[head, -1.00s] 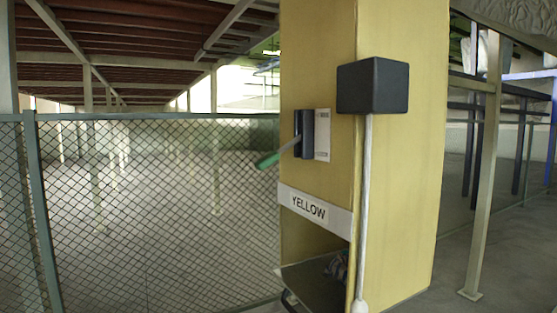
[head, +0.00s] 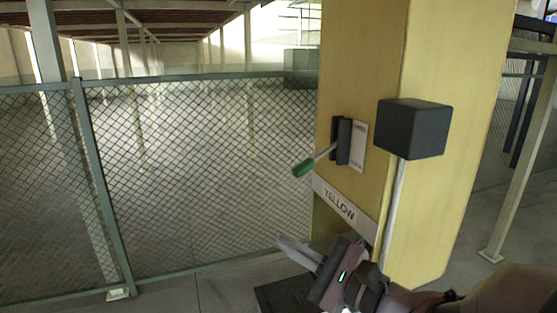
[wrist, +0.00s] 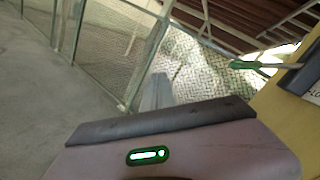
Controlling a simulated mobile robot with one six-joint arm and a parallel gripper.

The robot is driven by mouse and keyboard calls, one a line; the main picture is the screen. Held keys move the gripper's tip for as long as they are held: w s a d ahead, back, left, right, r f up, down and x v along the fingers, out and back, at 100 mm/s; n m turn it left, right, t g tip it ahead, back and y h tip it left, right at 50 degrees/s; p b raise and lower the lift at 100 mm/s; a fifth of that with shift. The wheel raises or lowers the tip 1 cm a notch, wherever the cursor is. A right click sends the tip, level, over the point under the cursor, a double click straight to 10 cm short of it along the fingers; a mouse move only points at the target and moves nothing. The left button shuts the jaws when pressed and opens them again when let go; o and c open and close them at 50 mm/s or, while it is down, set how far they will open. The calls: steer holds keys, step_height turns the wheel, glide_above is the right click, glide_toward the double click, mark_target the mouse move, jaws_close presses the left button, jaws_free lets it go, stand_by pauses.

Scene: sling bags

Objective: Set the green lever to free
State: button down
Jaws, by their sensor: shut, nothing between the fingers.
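The green lever (head: 304,168) is a green grip on a thin pale rod. It sticks out to the left, tilted a little downward, from a dark housing (head: 342,140) on the yellow pillar. A white plate with small print, too small to read, sits behind the housing. My gripper (head: 281,241) is below and slightly left of the lever in the head view, apart from it, shut and empty. In the wrist view the green lever (wrist: 244,65) shows at the upper right, and my gripper (wrist: 157,80) points toward the fence, clear of the lever.
The yellow pillar (head: 450,140) carries a "YELLOW" sign (head: 341,204) below the lever. A dark box (head: 412,128) on a white post stands right of the lever. A mesh fence (head: 210,170) runs left of the pillar. Open floor lies in front of the fence.

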mark_target(318, 157)
steer(key=w+d+r+m+t+h+p, duration=0.1)
steer(key=w+d+m+t+h, duration=0.1)
steer(key=d, duration=0.3)
steer(key=w+d+r+m+t+h+p, duration=0.1)
steer(key=w+d+r+m+t+h, duration=0.1)
steer(key=w+d+m+t+h, duration=0.1)
steer(key=shift+w+d+r+m+t, duration=0.2)
steer(key=shift+d+r+m+t, duration=0.3)
steer(key=shift+d, duration=0.75)
steer(key=shift+w+f, duration=0.1)
steer(key=shift+f, duration=0.05)
steer(key=p+x, duration=0.1)
steer(key=x, duration=0.8)
steer(key=shift+w+a, duration=0.25)
steer(key=shift+w, duration=0.1)
steer(key=shift+p, duration=0.35)
